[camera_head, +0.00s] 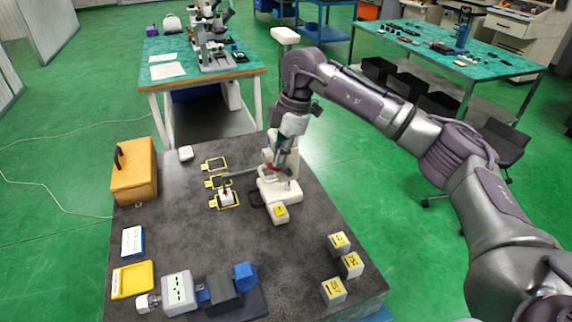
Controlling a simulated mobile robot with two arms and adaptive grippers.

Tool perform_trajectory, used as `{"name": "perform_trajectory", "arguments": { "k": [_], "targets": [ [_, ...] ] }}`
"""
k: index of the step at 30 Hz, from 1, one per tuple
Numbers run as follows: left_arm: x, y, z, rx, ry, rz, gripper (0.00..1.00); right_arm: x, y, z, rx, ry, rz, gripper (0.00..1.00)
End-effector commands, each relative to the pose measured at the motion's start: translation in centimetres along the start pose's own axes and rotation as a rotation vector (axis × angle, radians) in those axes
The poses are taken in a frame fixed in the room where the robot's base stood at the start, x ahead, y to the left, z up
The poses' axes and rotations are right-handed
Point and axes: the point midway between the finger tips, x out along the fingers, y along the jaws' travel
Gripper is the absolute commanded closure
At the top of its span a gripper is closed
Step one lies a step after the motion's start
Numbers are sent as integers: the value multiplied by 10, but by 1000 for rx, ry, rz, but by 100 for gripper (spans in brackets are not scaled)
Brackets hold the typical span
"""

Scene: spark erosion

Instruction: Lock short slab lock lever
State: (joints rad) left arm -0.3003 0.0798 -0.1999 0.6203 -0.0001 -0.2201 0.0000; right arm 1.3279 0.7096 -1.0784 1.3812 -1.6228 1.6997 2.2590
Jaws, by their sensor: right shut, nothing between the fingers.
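A white fixture (283,191) stands on the dark tabletop, with a yellow-topped block (281,212) at its near end. A thin grey bar (243,173) reaches left from the fixture over marked spots on the table. A small red part shows at the fixture, close to my fingers. Which piece is the short slab lock lever is too small to tell. My right gripper (273,168) comes down from above at the fixture's upper part. It is shut and empty, and I cannot tell whether it touches anything. My left gripper is not in view.
An orange box (135,176) stands at the back left. Yellow-topped cubes (351,265) sit at the front right. A blue and grey device (224,290) is at the front.

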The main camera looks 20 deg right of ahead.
Motion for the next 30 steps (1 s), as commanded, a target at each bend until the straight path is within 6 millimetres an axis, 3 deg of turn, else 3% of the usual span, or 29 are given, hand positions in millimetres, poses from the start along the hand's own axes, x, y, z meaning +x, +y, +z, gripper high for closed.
{"name": "perform_trajectory", "arguments": {
  "k": [21, 30],
  "targets": [
    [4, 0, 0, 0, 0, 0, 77, 15, 0, -8, 0, -1, -1, 100],
    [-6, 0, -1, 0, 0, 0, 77, 2, 0, -12, 0, 0, 1, 100]
  ]
}}
